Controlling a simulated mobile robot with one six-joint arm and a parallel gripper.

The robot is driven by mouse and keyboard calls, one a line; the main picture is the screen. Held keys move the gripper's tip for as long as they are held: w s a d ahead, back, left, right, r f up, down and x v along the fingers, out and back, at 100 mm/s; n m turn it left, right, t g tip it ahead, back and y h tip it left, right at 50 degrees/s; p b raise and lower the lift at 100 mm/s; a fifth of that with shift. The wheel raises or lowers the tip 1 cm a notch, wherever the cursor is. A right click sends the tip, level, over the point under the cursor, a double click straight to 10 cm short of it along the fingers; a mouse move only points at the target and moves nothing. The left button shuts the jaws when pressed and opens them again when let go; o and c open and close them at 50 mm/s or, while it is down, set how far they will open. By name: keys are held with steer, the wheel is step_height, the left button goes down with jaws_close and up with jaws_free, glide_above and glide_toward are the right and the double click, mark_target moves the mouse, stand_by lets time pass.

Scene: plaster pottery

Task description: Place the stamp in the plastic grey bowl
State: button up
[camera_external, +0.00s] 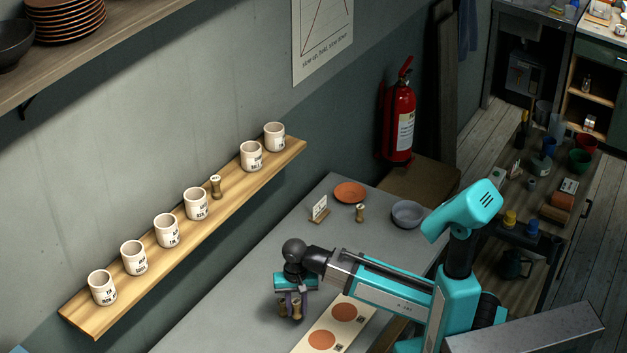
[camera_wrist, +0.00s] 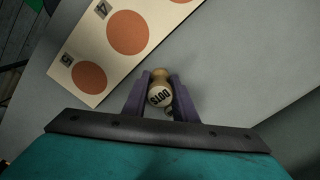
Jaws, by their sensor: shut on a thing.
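My gripper (camera_external: 290,304) is shut on a small wooden stamp with a pale, lettered end. In the wrist view the stamp (camera_wrist: 160,93) sits between the purple fingers of my gripper (camera_wrist: 160,88). In the external view the fingers partly hide it, and I cannot tell its exact height above the table. The grey bowl (camera_external: 408,213) stands on the table's far right part, to the right of and beyond my gripper. Its visible inside looks empty.
A similar stamp (camera_external: 360,213), a small sign (camera_external: 320,209) and a terracotta plate (camera_external: 350,192) stand near the bowl. A card with orange discs (camera_external: 333,330) lies right of my gripper. Cups and another stamp (camera_external: 215,187) line the wall shelf (camera_external: 232,190). The table's middle is clear.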

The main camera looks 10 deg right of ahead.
steer(key=r, duration=1.2)
steer(key=shift+w+d+r, duration=0.1)
steer(key=shift+w+r, duration=0.15)
steer(key=shift+w, duration=0.15)
steer(key=w+d+m+p, duration=0.3)
steer(key=w+d+m, duration=0.15)
steer(key=w, duration=0.65)
steer(key=m+p, duration=0.9)
steer(key=m, duration=0.3)
glide_above(409, 206)
steer(key=s+a, duration=0.2)
steer(key=s, duration=0.3)
steer(key=shift+w+a+f+b, duration=0.1)
steer(key=shift+f+b, duration=0.1)
steer(key=shift+f, duration=1.15)
steer(key=shift+a+f+b, duration=0.1)
steer(key=shift+f+b, duration=0.05)
steer(key=shift+f, duration=1.15)
steer(key=shift+d+f, duration=0.1)
steer(key=shift+f+b, duration=3.15)
steer(key=shift+f, duration=2.25)
